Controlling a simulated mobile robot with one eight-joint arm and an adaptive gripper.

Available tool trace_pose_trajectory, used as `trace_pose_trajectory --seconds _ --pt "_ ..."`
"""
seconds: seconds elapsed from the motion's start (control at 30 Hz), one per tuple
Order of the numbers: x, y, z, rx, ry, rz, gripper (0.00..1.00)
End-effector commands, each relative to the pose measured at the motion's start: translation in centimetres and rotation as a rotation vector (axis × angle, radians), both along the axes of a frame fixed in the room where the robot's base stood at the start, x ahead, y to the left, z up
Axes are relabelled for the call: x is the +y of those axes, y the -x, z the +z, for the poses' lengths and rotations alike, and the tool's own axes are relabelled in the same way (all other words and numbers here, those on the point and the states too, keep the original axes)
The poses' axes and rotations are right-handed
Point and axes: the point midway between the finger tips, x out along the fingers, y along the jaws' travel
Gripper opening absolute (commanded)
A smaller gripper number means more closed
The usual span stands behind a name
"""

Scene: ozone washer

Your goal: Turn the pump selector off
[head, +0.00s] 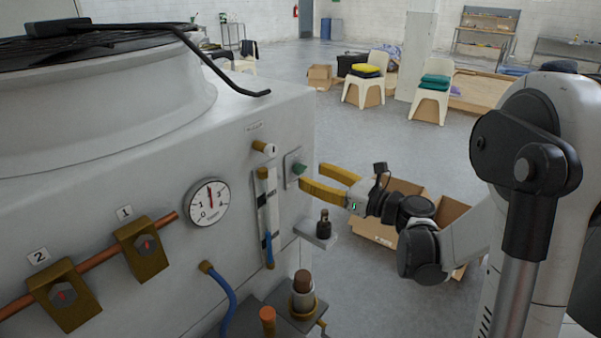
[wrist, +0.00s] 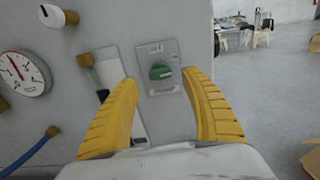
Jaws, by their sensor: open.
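The pump selector is a green rotary knob (wrist: 160,72) on a small grey plate (wrist: 158,52) fixed to the machine's front panel. In the head view the green knob (head: 299,169) sits near the panel's right edge. My gripper (head: 325,180) has yellow fingers and is open in front of the plate. In the wrist view my gripper (wrist: 162,90) has one finger on each side of the knob in the picture, with nothing between them. I cannot tell how deep the fingertips are relative to the knob. The plate's lettering is too small to read.
Left of the plate are a flow tube (head: 268,215), a white knob (head: 265,148) and a pressure gauge (head: 207,203). Brass fittings (head: 303,295) stand below on a ledge. An open cardboard box (head: 450,212) lies on the floor behind my arm. The floor right of the machine is mostly free.

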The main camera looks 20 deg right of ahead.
Motion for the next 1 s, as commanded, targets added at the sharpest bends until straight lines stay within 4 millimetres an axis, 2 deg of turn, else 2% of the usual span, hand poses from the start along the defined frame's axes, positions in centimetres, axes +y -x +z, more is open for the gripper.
trace_pose_trajectory --seconds 0.1,0.27,0.63,0.8,1.0 --pt "1.4 -1.7 -0.2 -0.001 0.001 0.002 0.55" --pt "2.4 -3.2 -0.1 0.000 0.001 0.000 0.55" --pt "2.6 -3.7 0.0 0.000 0.002 -0.001 0.53" --pt "2.6 -3.6 0.0 0.000 0.002 -0.001 0.02" --pt "2.6 -3.6 0.0 -0.003 0.006 -0.001 0.02"
